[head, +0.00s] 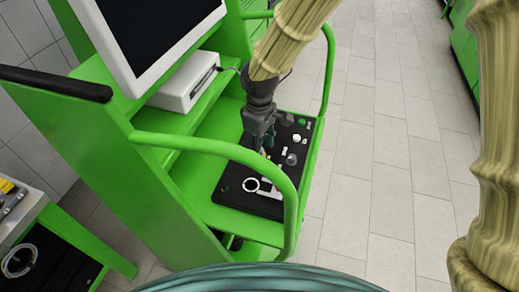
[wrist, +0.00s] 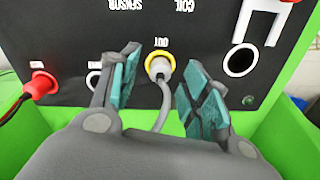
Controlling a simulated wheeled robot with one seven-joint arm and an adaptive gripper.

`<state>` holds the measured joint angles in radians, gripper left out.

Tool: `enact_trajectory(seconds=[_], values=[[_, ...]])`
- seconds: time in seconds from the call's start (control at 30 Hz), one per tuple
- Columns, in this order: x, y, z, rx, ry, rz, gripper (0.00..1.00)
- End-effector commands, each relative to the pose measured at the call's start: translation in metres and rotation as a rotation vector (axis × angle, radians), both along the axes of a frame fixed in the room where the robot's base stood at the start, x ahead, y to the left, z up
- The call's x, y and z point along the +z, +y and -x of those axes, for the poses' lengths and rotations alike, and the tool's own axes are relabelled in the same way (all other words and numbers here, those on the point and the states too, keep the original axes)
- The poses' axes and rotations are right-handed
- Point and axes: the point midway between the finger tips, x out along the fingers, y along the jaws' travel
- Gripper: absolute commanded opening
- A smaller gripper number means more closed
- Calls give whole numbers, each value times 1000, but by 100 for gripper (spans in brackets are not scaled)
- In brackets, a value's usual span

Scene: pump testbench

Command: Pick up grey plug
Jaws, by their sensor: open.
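The grey plug (wrist: 161,68) sits in a yellow-ringed socket marked OUT on the black panel (wrist: 205,45) in the wrist view. A grey cable (wrist: 163,108) hangs from it toward me. My gripper (wrist: 157,72) is open, with one teal-padded finger on each side of the plug. Gaps show between the pads and the plug. In the head view my gripper (head: 262,155) points down over the black panel (head: 232,190); I cannot make out the grey plug there.
A red plug (wrist: 40,85) with its cable sits left of my gripper. A white-ringed socket (wrist: 240,61) is at right. In the head view, green rails (head: 215,148) border the panel, and a monitor (head: 150,30) and white box (head: 184,82) stand behind. Floor at right is clear.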

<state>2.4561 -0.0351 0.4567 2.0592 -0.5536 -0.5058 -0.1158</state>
Motion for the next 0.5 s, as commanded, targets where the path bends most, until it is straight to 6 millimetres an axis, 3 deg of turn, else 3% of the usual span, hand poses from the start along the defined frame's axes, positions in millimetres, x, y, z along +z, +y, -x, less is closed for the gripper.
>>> enact_trajectory(seconds=[0.2,0.47,0.5], values=[[-15,0,0,2,-1,1,47],[-16,0,0,1,-1,0,47],[-16,0,0,1,-1,0,39]])
